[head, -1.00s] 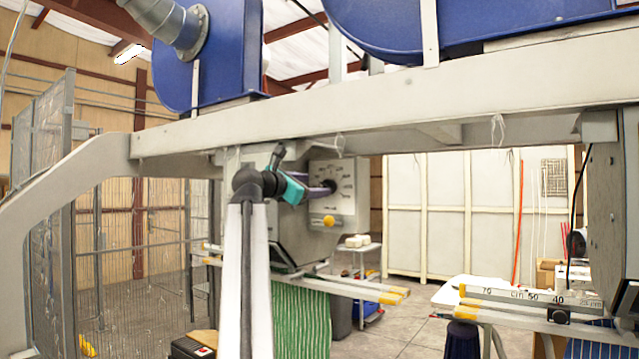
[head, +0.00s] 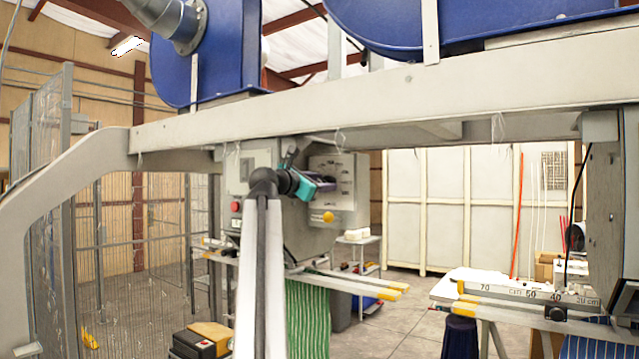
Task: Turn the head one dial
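The head one control panel is a grey box (head: 348,170) with a ring of dark markings on its face, under the beam near the middle of the head view. The dial at the centre of those markings is hidden or too small to make out. A yellow knob (head: 328,216) sits low on the same box. My gripper (head: 326,185), dark and purplish beyond a teal wrist, is in front of the panel's left part, near the markings. I cannot tell whether it touches the dial, or whether its fingers are open or shut.
A long grey beam (head: 400,100) crosses above my arm. A grey box with a red button (head: 236,207) is behind my arm on the left. Yellow-tipped bars (head: 360,285) stick out below the panel, over a green striped cloth (head: 307,315). A wire fence (head: 45,200) stands at far left.

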